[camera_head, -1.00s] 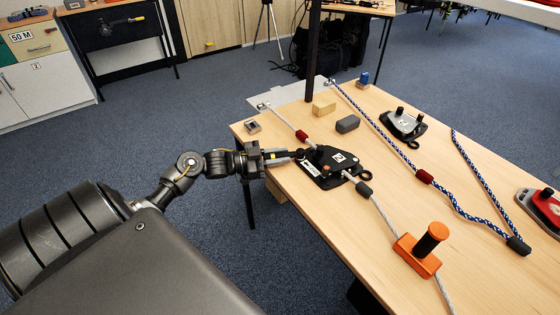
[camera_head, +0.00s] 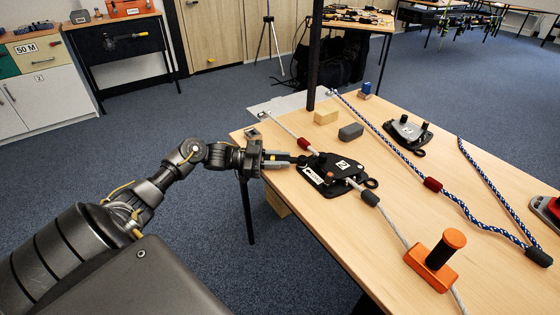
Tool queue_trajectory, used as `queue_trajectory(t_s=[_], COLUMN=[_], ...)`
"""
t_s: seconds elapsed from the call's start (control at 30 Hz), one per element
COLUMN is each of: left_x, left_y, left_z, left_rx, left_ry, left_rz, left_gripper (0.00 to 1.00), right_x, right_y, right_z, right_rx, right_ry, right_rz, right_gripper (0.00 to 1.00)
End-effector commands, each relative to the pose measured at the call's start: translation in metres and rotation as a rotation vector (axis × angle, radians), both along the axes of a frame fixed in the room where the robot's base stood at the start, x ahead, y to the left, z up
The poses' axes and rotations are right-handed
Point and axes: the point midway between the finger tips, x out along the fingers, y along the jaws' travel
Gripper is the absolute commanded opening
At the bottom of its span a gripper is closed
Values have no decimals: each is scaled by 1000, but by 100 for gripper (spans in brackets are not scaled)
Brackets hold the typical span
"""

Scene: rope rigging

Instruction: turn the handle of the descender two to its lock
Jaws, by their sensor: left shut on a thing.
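Descender two (camera_head: 345,166) is a flat black device with a white number label, lying near the table's left edge. A grey-white rope (camera_head: 393,226) runs through it, with a red sleeve above and a dark grey sleeve below. An orange-red knob and a white sticker show on its left part. My left gripper (camera_head: 288,160) reaches in from the left over the table edge, level with the descender. Its fingers are shut on the black handle (camera_head: 305,159) on the descender's left side; they partly hide it. My right gripper is not in view.
A second black descender (camera_head: 408,134) lies further back, beside a blue-and-white rope (camera_head: 380,134). An orange block with a black post (camera_head: 432,268) stands in front. A wooden block (camera_head: 326,117), a grey block (camera_head: 351,132) and a dark upright pole (camera_head: 314,60) are behind.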

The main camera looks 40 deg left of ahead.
Motion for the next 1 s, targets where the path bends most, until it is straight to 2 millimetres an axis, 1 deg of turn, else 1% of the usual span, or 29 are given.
queue_trajectory(t_s=[0.03, 0.07, 0.2, 0.47, 0.57, 0.67, 0.77, 0.9, 1.0], left_x=[0, 0, 0, 0, -3, -12, -24, -40, -50], left_y=[0, 0, 0, 1, 6, 17, 33, 56, 70], left_z=[1, 0, 0, 0, -1, -1, -2, -2, -1], left_rx=[-1, -1, 0, 1, 2, 3, 4, 4, 3], left_ry=[1, 1, 0, 0, 2, 3, 4, 4, 4], left_rz=[0, 0, 1, 1, 3, 4, 4, 3, 2], left_gripper=[0, 26, 44, 44, 44, 44, 44, 44, 44], right_x=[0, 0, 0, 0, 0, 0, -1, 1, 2], right_y=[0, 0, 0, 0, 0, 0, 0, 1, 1], right_z=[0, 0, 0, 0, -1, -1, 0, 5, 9], right_rx=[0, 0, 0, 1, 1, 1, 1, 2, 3], right_ry=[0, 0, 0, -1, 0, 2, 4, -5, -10], right_rz=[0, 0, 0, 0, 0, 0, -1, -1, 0], right_gripper=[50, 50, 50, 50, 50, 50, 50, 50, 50])
